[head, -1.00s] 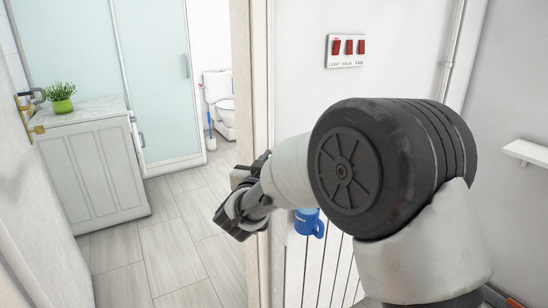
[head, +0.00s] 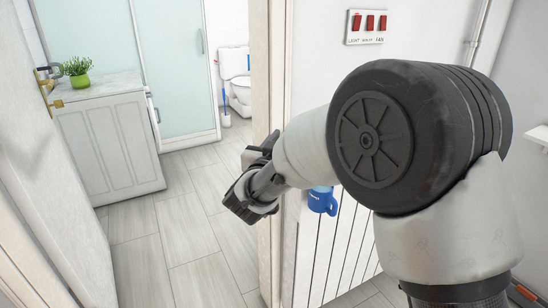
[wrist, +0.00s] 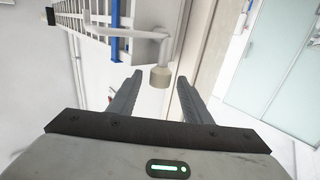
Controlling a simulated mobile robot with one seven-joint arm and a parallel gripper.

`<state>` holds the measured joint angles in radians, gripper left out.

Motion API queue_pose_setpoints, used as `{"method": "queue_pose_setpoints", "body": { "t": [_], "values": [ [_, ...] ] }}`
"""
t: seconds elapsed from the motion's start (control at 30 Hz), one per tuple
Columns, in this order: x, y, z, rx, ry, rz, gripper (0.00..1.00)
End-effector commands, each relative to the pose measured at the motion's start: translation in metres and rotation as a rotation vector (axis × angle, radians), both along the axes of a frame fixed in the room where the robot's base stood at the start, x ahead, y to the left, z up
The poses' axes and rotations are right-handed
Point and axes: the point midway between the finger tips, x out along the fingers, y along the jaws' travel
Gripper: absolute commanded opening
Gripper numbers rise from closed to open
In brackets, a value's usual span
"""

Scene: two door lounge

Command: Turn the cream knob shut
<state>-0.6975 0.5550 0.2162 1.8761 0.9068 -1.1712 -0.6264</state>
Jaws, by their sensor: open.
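The cream knob (wrist: 160,77) is a short, pale cylinder on the end of a white pipe beside the radiator, in the wrist view. My gripper (wrist: 159,84) is open, with one dark finger on each side below the knob in the picture. The knob appears in line with the gap between the fingertips. I cannot tell how far off it is, and no contact shows. In the head view my gripper (head: 240,208) is in front of the door frame, and the knob is not visible there.
A switch panel (head: 367,27) is above. Through the doorway are a grey cabinet (head: 110,150) and open tiled floor (head: 185,225).

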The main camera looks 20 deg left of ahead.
Motion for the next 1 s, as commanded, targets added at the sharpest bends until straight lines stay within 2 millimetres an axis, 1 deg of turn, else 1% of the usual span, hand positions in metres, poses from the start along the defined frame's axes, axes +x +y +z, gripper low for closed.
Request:
{"method": "queue_pose_setpoints", "body": {
  "t": [0.03,0.3,0.5,0.6,0.7,0.83,1.0],
  "values": [
    [-0.013,0.001,0.003,-0.001,0.000,0.005,0.45],
    [-0.080,-0.003,0.003,-0.001,0.001,0.005,0.45],
    [-0.122,-0.007,0.002,-0.001,0.000,0.004,0.45],
    [-0.136,-0.007,0.001,-0.001,0.000,0.004,0.45],
    [-0.145,-0.009,0.001,0.000,0.000,0.002,0.45],
    [-0.150,-0.009,0.001,0.000,0.000,0.002,0.45],
    [-0.150,-0.009,0.001,0.001,0.000,0.001,0.45]
  ]
}}
